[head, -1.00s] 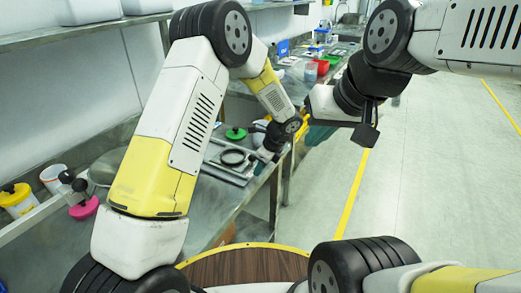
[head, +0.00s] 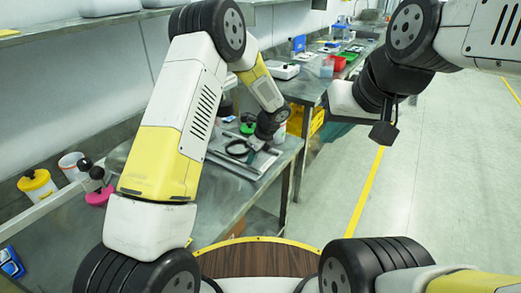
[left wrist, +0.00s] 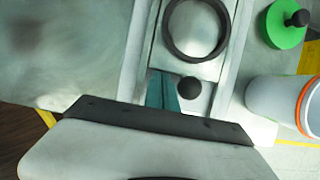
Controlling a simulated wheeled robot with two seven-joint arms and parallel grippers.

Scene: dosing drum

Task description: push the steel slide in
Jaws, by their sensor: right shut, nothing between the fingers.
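The steel slide (left wrist: 207,96) lies between two straight rails on the bench, with a round black knob (left wrist: 190,88) on it. A black ring (left wrist: 196,28) lies just beyond the knob; it also shows in the head view (head: 238,148). My left gripper (left wrist: 163,78) has its teal fingers together, pointing at the slide, just left of the knob. Whether they touch the knob cannot be told. In the head view my left gripper (head: 256,150) is low over the bench's front part. My right gripper (head: 334,131) is shut and empty, away from the slide, partly hidden by its wrist.
A green lid with a black knob (left wrist: 286,24) and a white cup with an orange rim (left wrist: 275,100) stand right of the rails. A yellow-lidded jar (head: 37,185) and a pink lid (head: 99,197) are at the left. The floor (head: 430,190) at right is clear.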

